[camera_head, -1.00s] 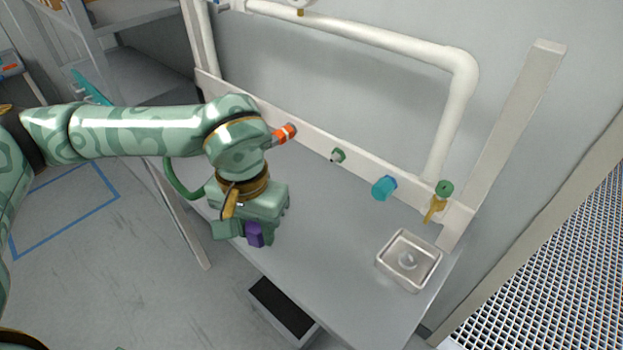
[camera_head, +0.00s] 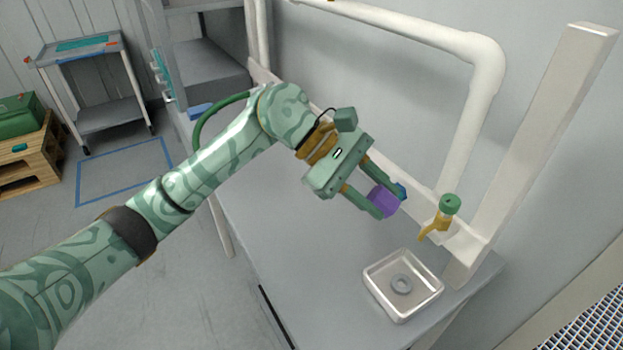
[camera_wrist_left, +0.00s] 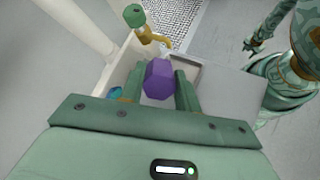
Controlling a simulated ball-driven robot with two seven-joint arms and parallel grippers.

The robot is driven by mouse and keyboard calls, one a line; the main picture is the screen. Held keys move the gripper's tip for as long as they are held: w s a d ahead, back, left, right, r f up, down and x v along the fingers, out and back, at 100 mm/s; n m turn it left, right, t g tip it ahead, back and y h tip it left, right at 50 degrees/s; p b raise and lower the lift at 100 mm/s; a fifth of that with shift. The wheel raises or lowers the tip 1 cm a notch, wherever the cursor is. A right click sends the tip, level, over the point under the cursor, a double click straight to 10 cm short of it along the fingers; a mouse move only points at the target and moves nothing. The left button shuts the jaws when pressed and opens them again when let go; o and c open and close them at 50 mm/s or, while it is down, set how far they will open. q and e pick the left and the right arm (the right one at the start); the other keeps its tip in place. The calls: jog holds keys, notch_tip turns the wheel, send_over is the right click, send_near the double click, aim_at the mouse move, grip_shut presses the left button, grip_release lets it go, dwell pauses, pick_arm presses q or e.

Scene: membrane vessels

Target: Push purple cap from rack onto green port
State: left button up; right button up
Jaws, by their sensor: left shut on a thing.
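The purple cap (camera_head: 383,201) is held between the fingers of my left gripper (camera_head: 376,196), above the bench near the back rail. In the left wrist view the purple cap (camera_wrist_left: 158,79) shows as a six-sided block between the fingertips.
A yellow tap with a green knob (camera_head: 449,204) stands on the rail to the right of the gripper. A square metal tray (camera_head: 372,289) with a grey ring (camera_head: 401,284) sits at the right bench end. The front of the bench (camera_head: 290,240) is clear.

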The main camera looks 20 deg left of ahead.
pick_arm(q)
jog(key=w+a+f+n+t+b, duration=0.2)
jog(key=w+a+f+n+t, duration=0.25)
jog(key=a+t, duration=0.25)
jog(key=w+a+f+n+t+b, duration=0.2)
jog(key=w+a+f+n+t, duration=0.1)
jog(key=w+a+n+t, duration=0.4)
jog(key=shift+w+d+f+m+t+b, duration=0.15)
jog(key=shift+w+d+m+t+b, duration=0.2)
jog(key=shift+w+d, duration=0.85)
pick_arm(e)
jog(key=shift+g, duration=0.3)
jog(key=f, duration=0.1)
jog(key=s+f, duration=0.1)
jog(key=f, duration=0.3)
jog(key=shift+s+d+f, duration=0.1)
jog(key=shift+s+d, duration=0.05)
jog(key=shift+s, duration=0.25)
pick_arm(q)
jog(key=shift+x, duration=1.05)
jog(key=o, duration=1.2)
jog(key=shift+c, duration=0.2)
